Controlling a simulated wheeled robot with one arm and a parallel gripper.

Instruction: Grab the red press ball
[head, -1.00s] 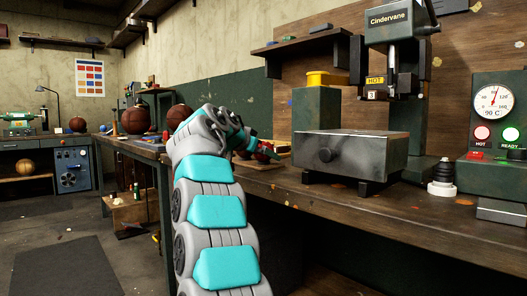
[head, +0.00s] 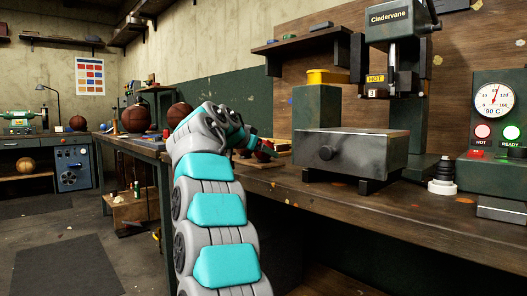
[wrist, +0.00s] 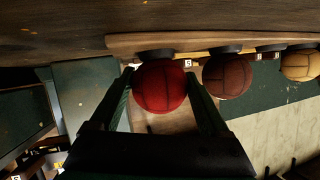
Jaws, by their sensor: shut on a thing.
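The red press ball (wrist: 160,88) is between the two fingers of my gripper (wrist: 160,78) in the wrist view. The fingers touch it on both sides and are shut on it. It appears still at its place in a wooden rack (wrist: 120,41), by a dark round seat. In the head view the red ball (head: 266,147) is small and partly hidden by my gripper (head: 261,152), low over the workbench left of the press.
A brown ball (wrist: 227,76) sits close beside the red one, with a tan ball (wrist: 300,66) beyond it. The heavy press block (head: 350,152) stands right of my gripper on the workbench. A gauge panel (head: 497,115) is farther right.

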